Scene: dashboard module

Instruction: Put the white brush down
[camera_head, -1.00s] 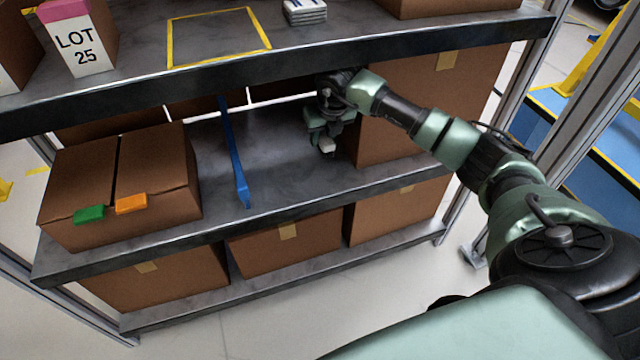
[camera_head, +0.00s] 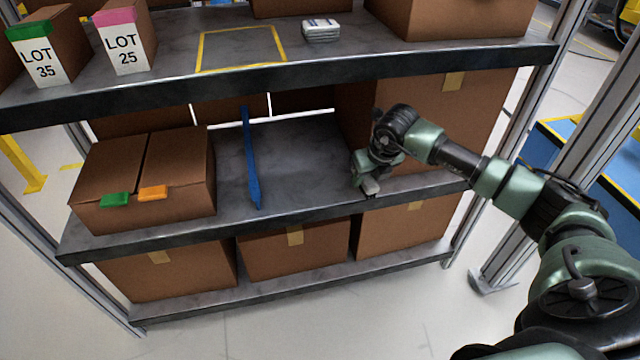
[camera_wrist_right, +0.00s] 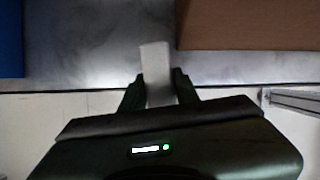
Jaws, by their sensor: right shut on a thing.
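The white brush (camera_wrist_right: 156,62) is a pale block held between the two dark fingers of my right gripper (camera_wrist_right: 158,88) in the right wrist view. In the head view my right gripper (camera_head: 364,174) is at the front right of the middle shelf (camera_head: 300,165). The white end of the brush (camera_head: 371,188) points down near the shelf's front edge. I cannot tell whether the brush touches the shelf. My left gripper is not in view.
An open-top-seamed carton (camera_head: 145,170) is at left; a large carton (camera_head: 450,110) is close at right. The upper shelf (camera_head: 330,62) hangs overhead.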

